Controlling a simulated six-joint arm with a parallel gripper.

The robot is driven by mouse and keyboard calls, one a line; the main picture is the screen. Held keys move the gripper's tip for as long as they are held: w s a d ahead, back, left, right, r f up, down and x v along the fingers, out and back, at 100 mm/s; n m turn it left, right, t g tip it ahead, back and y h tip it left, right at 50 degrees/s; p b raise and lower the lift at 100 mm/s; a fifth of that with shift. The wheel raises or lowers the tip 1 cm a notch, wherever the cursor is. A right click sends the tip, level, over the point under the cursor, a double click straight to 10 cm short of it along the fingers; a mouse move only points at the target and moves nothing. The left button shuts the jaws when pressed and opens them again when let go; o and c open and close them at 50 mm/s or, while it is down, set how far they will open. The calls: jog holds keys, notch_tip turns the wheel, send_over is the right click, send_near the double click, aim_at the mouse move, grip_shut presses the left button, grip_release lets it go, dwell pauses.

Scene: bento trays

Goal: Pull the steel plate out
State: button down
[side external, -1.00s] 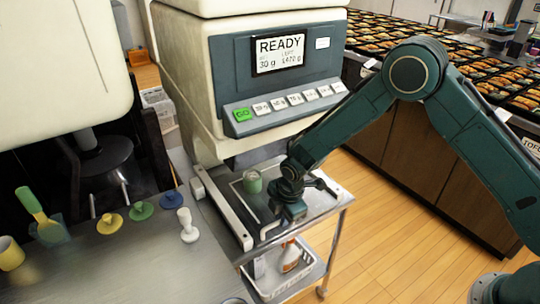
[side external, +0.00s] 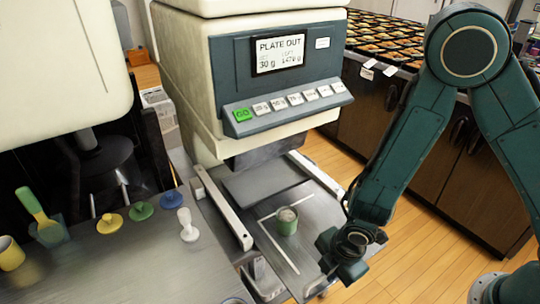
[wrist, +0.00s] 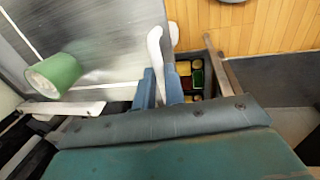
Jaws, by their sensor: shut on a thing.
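The steel plate (side external: 313,238) is slid out toward the front of the machine, between the pale side rails. A small green cup (side external: 287,221) with a greyish top stands upright on it. My gripper (side external: 333,268) is low at the plate's front edge, its jaws mostly hidden by the wrist. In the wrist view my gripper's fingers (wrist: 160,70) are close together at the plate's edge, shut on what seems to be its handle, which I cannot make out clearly. There the cup (wrist: 55,75) shows on the brushed plate (wrist: 105,35) at the left.
The machine (side external: 275,85) stands behind; its display (side external: 280,52) reads "PLATE OUT". A left rail (side external: 222,205) and a right rail (side external: 316,174) flank the plate. Coloured knobs (side external: 142,211) and a white peg (side external: 187,225) stand on the left counter. Open floor lies right.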

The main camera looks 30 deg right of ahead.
jog(key=shift+s, duration=2.25)
jog(key=c, duration=1.5)
grip_release()
jog(key=shift+r, duration=0.15)
jog(key=shift+s+r, duration=0.45)
jog(key=shift+r, duration=1.75)
jog(key=shift+s+r, duration=0.4)
jog(key=shift+r, duration=1.85)
jog(key=shift+s+r, duration=0.45)
jog(key=shift+r, duration=1.75)
